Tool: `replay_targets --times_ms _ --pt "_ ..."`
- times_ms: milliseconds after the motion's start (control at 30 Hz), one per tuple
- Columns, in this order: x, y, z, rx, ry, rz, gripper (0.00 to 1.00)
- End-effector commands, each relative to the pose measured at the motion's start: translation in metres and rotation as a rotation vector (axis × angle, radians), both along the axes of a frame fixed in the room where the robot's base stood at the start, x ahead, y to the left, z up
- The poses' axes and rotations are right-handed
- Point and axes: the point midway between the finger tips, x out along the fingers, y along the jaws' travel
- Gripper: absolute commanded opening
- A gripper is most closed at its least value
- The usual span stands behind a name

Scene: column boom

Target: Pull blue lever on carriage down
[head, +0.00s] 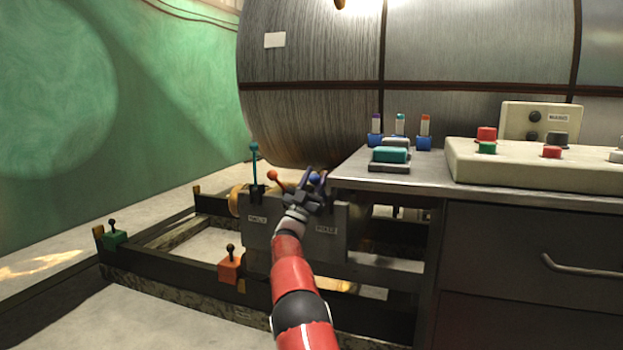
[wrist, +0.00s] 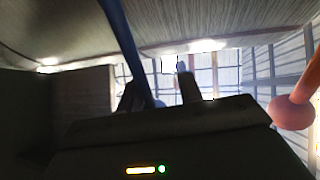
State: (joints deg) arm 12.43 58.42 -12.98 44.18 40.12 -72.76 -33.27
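The carriage (head: 285,229) is a grey box on dark rails, with levers on its top. The blue lever (head: 314,178) shows in the head view only as a round knob between my gripper's fingers; its shaft is hidden there. In the wrist view a blue shaft (wrist: 122,40) runs down from the top edge close to the left finger. My gripper (head: 316,176) is at the blue lever with its dark fingers apart. In the wrist view my gripper (wrist: 160,88) also shows its fingers spread. I cannot tell whether a finger touches the lever.
An orange lever (head: 273,176) stands just left of my gripper, and a teal lever (head: 254,165) farther left. The metal bench (head: 400,180) with a button panel (head: 540,168) is close on the right. A large metal drum (head: 310,100) is behind.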

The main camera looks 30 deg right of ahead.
Motion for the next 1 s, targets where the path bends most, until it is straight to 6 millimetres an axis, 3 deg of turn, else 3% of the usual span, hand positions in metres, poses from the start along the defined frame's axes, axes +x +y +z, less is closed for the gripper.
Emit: replay_targets --times_ms 500,1000 --pt "-0.005 0.050 -0.054 0.002 0.004 0.000 0.33" --pt "-0.008 0.053 -0.059 0.002 0.001 -0.005 0.33"
